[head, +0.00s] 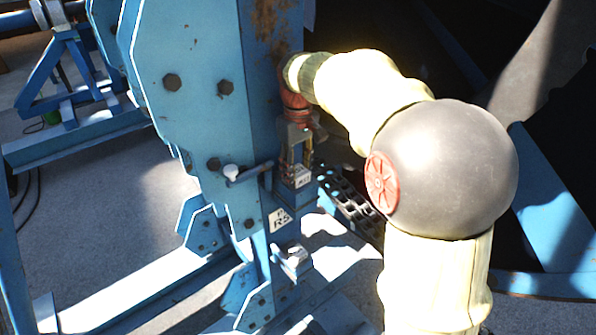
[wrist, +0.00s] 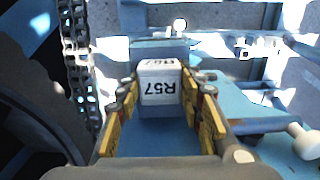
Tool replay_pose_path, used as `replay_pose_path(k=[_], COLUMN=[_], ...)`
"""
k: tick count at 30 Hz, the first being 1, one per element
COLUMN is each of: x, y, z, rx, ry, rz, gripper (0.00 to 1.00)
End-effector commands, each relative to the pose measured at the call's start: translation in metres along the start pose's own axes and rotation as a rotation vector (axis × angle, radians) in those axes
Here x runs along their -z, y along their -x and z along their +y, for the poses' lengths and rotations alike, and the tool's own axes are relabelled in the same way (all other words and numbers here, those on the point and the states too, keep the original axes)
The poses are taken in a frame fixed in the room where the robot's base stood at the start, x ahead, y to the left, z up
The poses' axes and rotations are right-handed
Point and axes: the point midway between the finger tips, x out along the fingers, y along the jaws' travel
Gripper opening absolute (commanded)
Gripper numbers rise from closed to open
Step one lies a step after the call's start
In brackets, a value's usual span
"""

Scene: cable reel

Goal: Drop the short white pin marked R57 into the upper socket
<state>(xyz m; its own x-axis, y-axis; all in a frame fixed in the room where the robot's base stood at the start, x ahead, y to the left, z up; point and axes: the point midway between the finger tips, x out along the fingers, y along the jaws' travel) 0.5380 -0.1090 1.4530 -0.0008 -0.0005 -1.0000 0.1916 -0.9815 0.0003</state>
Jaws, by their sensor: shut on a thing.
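The short white pin marked R57 (wrist: 160,82) sits between the yellow-padded fingers of my gripper (wrist: 161,95), its lettering upside down in the wrist view. In the head view the white pin (head: 299,178) shows small below my gripper (head: 297,160), close to the right face of the blue upright. Blue metal (wrist: 163,46) lies just beyond the pin in the wrist view. The upper socket's opening cannot be made out, and I cannot tell whether the pin's lower end is inside it or above it.
Lower down is a pale fitting (head: 294,260). A chain (wrist: 75,35) hangs at the left in the wrist view.

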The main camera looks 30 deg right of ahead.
Motion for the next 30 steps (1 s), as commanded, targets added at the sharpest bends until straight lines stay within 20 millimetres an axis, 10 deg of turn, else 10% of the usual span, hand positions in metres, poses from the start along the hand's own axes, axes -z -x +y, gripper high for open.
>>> replay_pose_path(k=[9, 10, 12, 30], x=[0.0003, 0.0003, 0.0003, -0.0001], y=[0.0013, 0.0013, 0.0012, 0.0005], z=[0.0001, 0.0001, 0.0001, -0.0001], rx=[-0.001, -0.001, -0.001, 0.0], ry=[0.0, 0.0, 0.0, 0.0], rz=[0.002, 0.002, 0.002, -0.001], gripper=[0.0, 0.38, 0.42, 0.59])
